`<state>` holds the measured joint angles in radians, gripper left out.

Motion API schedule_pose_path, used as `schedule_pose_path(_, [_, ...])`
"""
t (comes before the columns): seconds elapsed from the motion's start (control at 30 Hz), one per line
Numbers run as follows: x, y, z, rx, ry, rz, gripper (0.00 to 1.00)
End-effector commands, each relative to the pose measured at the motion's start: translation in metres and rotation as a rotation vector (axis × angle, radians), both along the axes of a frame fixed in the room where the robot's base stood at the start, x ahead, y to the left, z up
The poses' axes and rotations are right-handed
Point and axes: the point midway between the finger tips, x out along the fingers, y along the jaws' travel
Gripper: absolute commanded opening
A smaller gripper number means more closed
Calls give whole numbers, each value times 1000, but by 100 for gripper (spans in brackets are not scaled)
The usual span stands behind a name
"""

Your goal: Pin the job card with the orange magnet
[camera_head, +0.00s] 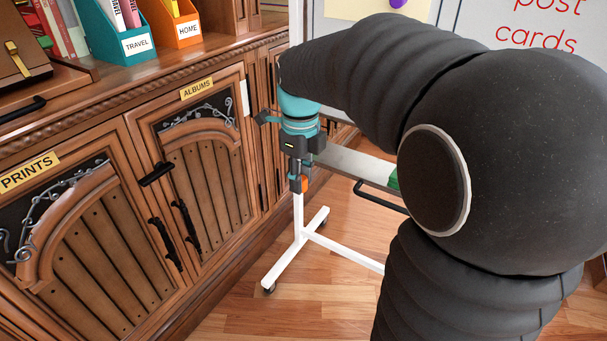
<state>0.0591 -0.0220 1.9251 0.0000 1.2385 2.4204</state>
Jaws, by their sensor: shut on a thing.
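My gripper (299,184) hangs pointing down in front of the wheeled whiteboard's white post, beside the cabinet. It is shut on a small orange piece, which looks like the orange magnet (304,184), mostly hidden by the fingers. A pale yellow sheet (347,8) is on the whiteboard (335,28) at the top edge of the view, with a purple magnet (398,3) on it. I cannot tell whether this sheet is the job card. My arm hides much of the board.
A wooden cabinet (112,235) with black handles fills the left. Teal (120,47) and orange (188,30) file boxes stand on its top. The board's white wheeled foot (285,262) rests on the wood floor. A green item (394,180) shows partly behind my arm.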

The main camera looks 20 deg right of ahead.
Motion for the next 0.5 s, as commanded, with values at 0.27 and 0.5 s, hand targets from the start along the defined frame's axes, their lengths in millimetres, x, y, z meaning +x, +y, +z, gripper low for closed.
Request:
schedule_pose_path(0.27, [0,0,11,0,0,0,5])
schedule_pose_path(0.5, [0,0,20,0,0,0,5])
